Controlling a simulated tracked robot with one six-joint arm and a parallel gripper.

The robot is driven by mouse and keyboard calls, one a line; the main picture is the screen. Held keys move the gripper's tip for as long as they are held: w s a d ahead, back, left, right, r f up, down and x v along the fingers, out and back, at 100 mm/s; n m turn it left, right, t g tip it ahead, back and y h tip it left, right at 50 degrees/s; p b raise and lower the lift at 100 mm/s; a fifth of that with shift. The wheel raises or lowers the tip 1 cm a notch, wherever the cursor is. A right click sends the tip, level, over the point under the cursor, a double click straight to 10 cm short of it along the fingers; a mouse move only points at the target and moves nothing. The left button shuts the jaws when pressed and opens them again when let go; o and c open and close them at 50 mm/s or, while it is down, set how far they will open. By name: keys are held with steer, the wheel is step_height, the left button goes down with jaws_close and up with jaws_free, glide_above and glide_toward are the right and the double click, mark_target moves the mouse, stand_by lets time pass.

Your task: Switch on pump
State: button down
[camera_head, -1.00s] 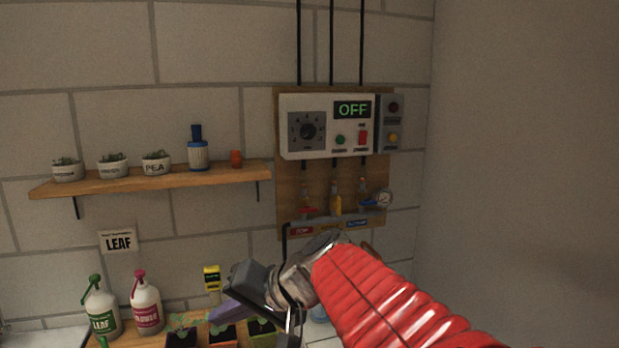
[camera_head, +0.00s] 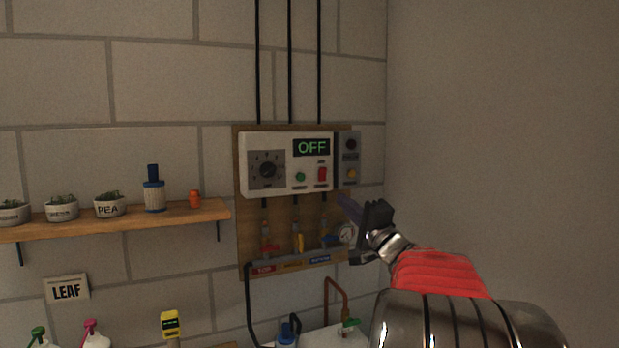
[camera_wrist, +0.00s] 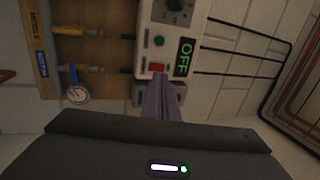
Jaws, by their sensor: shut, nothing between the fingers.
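The white pump control box (camera_head: 229,165) hangs on a wooden board on the wall. Its display (camera_head: 311,147) reads OFF in green. It carries a black dial (camera_head: 267,169), a green button (camera_head: 300,177) and a red switch (camera_head: 322,174). In the wrist view the red switch (camera_wrist: 157,67) shows just beyond the fingertips, partly hidden by them. My gripper (camera_head: 343,203) is shut and empty, with purple fingers pointing toward the box's lower right. The fingers (camera_wrist: 160,90) also show in the wrist view. I cannot tell whether they touch anything.
A grey side box (camera_head: 349,160) with dark and yellow buttons adjoins the control box. Below are valves with red, yellow and blue handles and a gauge (camera_head: 345,233). A wooden shelf (camera_head: 130,223) with pots is left. The right wall is bare.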

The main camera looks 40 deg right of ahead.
mark_target(322, 171)
steer(key=shift+s+d+r+m+h, duration=0.1)
steer(key=shift+s+d+m+h, duration=0.1)
steer(key=shift+d, duration=0.25)
steer(key=shift+s+d+r+m+h, duration=0.1)
steer(key=shift+s+d+h, duration=0.1)
steer(key=shift+d, duration=0.2)
steer(key=shift+w, duration=0.1)
steer(key=x, duration=1.3)
steer(key=shift+w+d, duration=0.1)
steer(key=shift+w, duration=0.25)
steer(key=shift+w+r, duration=0.1)
